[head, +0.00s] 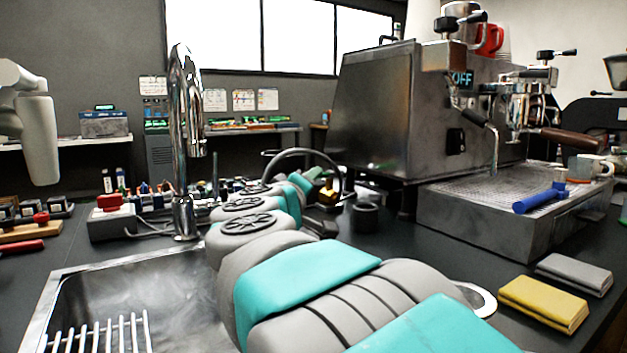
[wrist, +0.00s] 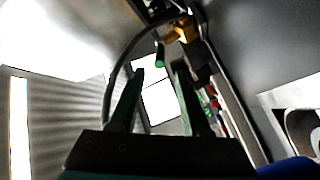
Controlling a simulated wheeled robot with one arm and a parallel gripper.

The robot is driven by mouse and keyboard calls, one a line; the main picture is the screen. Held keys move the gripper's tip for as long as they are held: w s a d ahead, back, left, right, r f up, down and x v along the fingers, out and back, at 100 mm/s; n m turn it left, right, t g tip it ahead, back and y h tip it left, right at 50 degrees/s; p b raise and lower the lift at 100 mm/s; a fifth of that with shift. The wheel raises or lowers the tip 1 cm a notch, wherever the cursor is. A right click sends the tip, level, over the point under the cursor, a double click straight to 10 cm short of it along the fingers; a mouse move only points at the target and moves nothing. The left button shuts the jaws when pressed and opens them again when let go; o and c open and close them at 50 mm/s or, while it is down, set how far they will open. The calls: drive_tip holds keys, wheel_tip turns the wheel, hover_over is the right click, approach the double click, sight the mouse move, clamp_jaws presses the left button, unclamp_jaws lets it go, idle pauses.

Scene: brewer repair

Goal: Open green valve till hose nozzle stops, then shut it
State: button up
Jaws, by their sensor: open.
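My gripper (wrist: 160,72) is open in the wrist view, with two dark fingers apart. A green valve handle (wrist: 160,54) shows just beyond and between the fingertips, with a visible gap from both fingers. A brass fitting (wrist: 184,31) sits beside it, up and to the right. A black hose (wrist: 113,75) curves from the fitting down along the left finger. In the head view, the hose (head: 310,152) arches behind my arm, and the brass fitting (head: 328,196) shows at its right foot. My arm hides much of the valve there. I cannot make out the hose nozzle clearly.
An espresso machine (head: 395,110) stands right of the hose, its drip tray (head: 480,225) in front. A sink (head: 130,290) with a chrome tap (head: 184,130) lies left. Yellow (head: 543,303) and grey (head: 573,272) cloths lie at the right. A black ring (head: 366,217) stands near the fitting.

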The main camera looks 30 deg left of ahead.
drive_tip(key=shift+s+d, duration=0.2)
drive_tip(key=shift+s, duration=0.15)
drive_tip(key=shift+c, duration=0.3)
